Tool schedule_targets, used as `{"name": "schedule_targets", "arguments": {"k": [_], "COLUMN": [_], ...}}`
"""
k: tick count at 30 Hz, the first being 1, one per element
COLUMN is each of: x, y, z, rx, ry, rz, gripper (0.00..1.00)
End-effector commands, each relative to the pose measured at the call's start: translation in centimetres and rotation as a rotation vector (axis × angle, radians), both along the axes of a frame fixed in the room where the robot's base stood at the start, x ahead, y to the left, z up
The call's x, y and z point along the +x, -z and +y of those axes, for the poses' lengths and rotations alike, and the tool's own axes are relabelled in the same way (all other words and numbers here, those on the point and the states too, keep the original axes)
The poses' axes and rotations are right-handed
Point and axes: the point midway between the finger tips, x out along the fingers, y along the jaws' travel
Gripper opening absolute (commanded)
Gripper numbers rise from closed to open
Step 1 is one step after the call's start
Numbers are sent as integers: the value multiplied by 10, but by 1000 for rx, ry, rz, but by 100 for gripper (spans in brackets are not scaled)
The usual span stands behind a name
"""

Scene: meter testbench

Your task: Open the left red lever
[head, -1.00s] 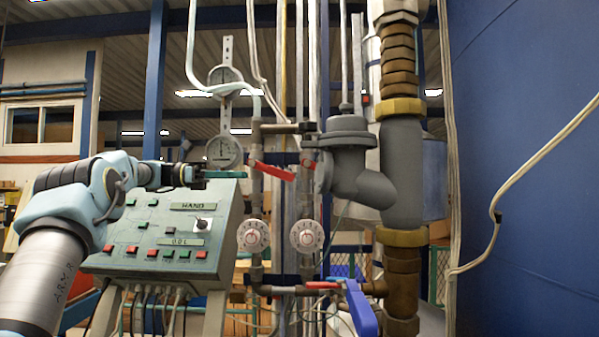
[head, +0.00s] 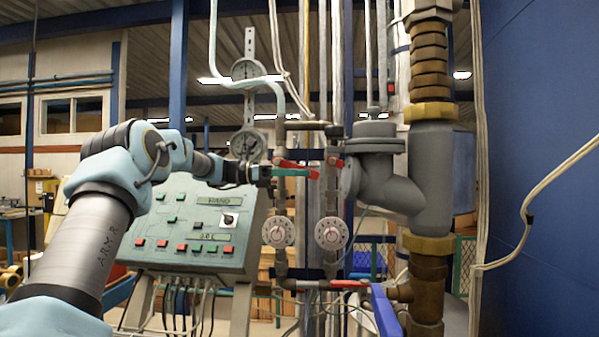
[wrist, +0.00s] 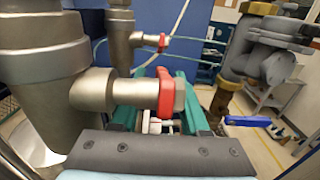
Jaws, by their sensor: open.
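The left red lever (head: 292,164) is on the left vertical pipe in the head view, slanting down to the right. My gripper (head: 300,173) is at this lever, with a teal finger just below and in front of it. In the wrist view the red lever (wrist: 166,91) shows end-on at a metal valve body, between the two open teal fingers of my gripper (wrist: 163,76). I cannot tell whether either finger touches it. A second red lever (head: 336,162) is on the pipe to the right; a further red part (wrist: 162,42) shows beyond in the wrist view.
Two round white dials (head: 278,232) sit below the levers. A lower red lever (head: 350,284) and a blue lever (head: 385,312) are near the bottom. A control box (head: 190,225) stands left, under my arm. A thick grey pipe (head: 432,175) is at right.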

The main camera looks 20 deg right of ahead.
Motion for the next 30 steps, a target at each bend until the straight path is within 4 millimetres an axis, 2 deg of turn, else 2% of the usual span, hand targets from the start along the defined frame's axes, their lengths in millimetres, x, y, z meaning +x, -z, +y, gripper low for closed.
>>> {"name": "schedule_targets", "arguments": {"k": [3,15,30], "x": [0,0,0], "y": [0,0,0], "z": [0,0,1], "rx": [0,0,0], "ry": [0,0,0], "rz": [0,1,1], "gripper": [44,0,0]}}
